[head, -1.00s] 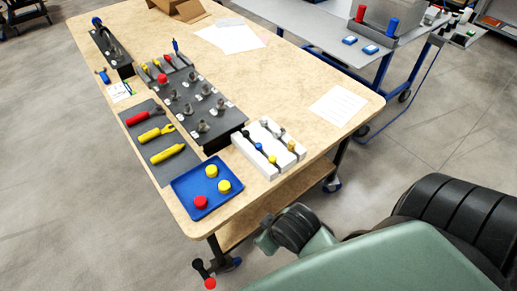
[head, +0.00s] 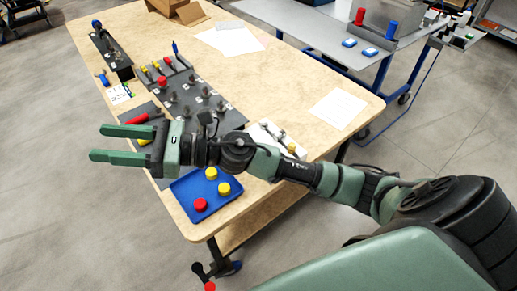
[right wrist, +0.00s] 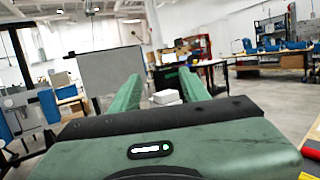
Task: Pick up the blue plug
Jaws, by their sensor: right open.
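My right gripper (head: 98,143) reaches across the near part of the wooden table in the head view, fingers pointing left. It is open and empty, above the tool mat. The right wrist view shows its two green fingers apart (right wrist: 162,82) with only the distant room between them. A white holder (head: 259,133) with small plugs is partly hidden behind my right forearm; no blue-ended plug shows there now. A thin blue piece (head: 175,46) stands upright at the back of the dark rack; I cannot tell whether it is a plug. My left gripper is not in view.
A blue tray (head: 186,200) with red and yellow round caps lies at the near edge. The dark rack (head: 222,113) carries several metal fittings. Red-handled pliers (head: 138,119) lie on the mat. A paper sheet (head: 338,107) and bare wood are to the right. A grey table stands beyond.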

